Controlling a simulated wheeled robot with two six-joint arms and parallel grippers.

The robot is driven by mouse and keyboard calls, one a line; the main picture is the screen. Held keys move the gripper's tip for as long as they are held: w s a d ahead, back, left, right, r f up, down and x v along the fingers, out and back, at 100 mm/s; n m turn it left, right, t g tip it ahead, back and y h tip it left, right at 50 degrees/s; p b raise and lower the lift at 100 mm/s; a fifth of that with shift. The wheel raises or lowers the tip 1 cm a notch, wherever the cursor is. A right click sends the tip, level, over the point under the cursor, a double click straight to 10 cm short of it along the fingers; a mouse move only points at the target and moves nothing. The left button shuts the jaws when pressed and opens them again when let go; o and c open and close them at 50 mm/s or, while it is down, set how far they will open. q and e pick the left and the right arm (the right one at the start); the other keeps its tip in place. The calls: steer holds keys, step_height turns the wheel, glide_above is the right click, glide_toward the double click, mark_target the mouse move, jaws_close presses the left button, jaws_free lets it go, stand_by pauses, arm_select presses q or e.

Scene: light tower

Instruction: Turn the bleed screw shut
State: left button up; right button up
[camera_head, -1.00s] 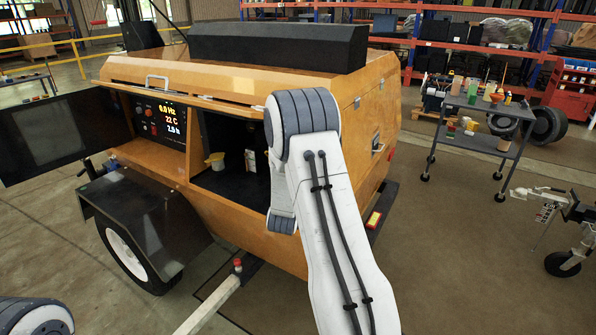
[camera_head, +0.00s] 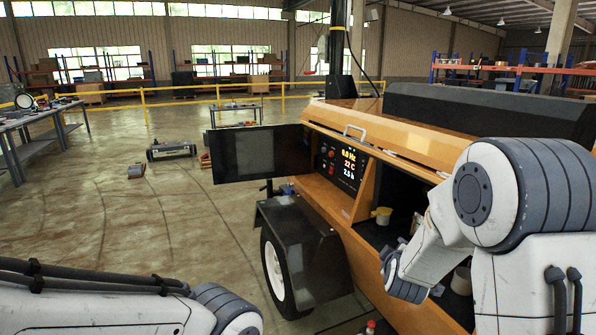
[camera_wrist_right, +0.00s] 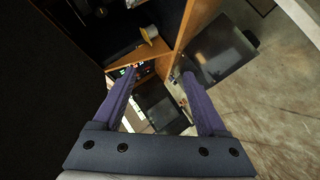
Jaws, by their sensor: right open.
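My right gripper (camera_wrist_right: 158,75) is open and empty in the right wrist view, with its two fingers apart. In the head view my right arm covers much of the orange light tower (camera_head: 335,197), and its fingers cannot be made out there. The tower's open side bay (camera_head: 369,232) holds a small yellow-topped item (camera_head: 382,213); a yellowish item also shows in the right wrist view (camera_wrist_right: 149,34). I cannot make out a bleed screw in either view. My left arm is at the bottom left of the head view, its gripper out of frame.
The tower's control panel (camera_head: 341,165) is lit, with its dark door (camera_head: 261,152) swung open to the left. A black fender (camera_head: 303,250) and wheel (camera_head: 272,268) stand below.

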steer(key=s+a+g+y, duration=0.6)
steer(key=s+a, duration=1.1)
steer(key=a, duration=0.4)
steer(key=s+d+m+g+h, duration=0.1)
steer(key=s+g, duration=0.5)
steer(key=s, duration=1.5)
steer(key=shift+s+f+m, duration=0.15)
steer(key=shift+f+m, duration=0.05)
steer(key=shift+m, duration=0.1)
